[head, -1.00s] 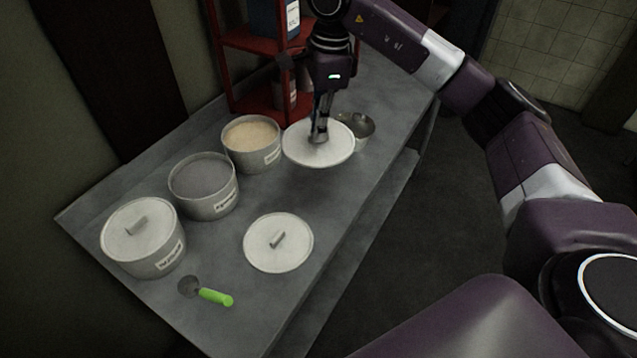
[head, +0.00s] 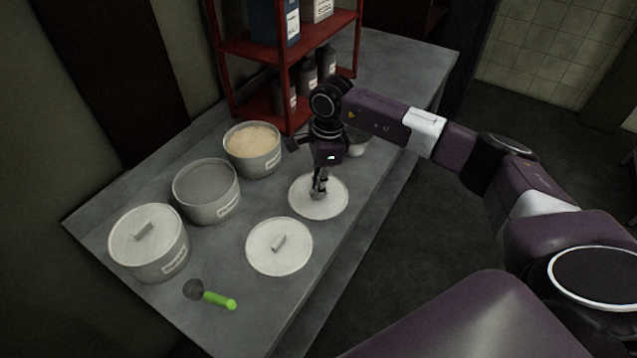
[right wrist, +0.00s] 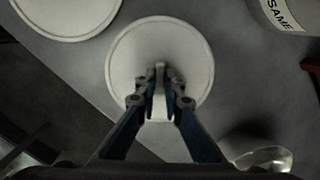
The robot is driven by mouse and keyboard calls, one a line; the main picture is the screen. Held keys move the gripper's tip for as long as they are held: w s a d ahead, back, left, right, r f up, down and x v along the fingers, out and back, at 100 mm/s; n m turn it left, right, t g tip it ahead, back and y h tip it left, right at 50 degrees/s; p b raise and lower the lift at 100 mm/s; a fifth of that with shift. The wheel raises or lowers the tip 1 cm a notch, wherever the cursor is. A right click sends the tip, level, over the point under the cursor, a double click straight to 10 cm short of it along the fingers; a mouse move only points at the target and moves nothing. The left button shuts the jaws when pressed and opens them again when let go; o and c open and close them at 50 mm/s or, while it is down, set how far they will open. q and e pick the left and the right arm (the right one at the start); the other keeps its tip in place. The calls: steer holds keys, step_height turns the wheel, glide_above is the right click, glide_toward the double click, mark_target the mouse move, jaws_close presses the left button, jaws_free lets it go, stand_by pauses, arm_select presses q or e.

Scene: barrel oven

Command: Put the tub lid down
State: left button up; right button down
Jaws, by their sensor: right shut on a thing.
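The tub lid (head: 331,207) is a round white disc at the right of the bench, in front of the open tub of tan contents (head: 253,148). My right gripper (head: 318,193) is above its middle, shut on the lid's handle. The right wrist view shows the lid (right wrist: 130,62) flat under the two fingers (right wrist: 159,95), which close on the upright handle. The lid looks on or very close to the bench top; I cannot tell if it touches. My left gripper is not in view.
A second white lid (head: 262,258) lies flat nearby on the bench (head: 150,310). A tub of grey contents (head: 207,190) stands open, and a lidded tub (head: 150,262) stands left. A green-handled scoop (head: 219,299) lies in front. A red shelf (head: 283,90) stands behind.

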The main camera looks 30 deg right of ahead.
steer(key=shift+f, duration=0.1)
steer(key=c, duration=2.1)
jaws_free()
steer(key=shift+r, duration=0.6)
steer(key=r, duration=0.3)
steer(key=r+b, duration=0.1)
steer(key=r, duration=0.3)
steer(key=d+r+b, duration=0.1)
steer(key=r, duration=0.3)
steer(key=shift+s, duration=0.25)
steer(key=shift+s, duration=0.1)
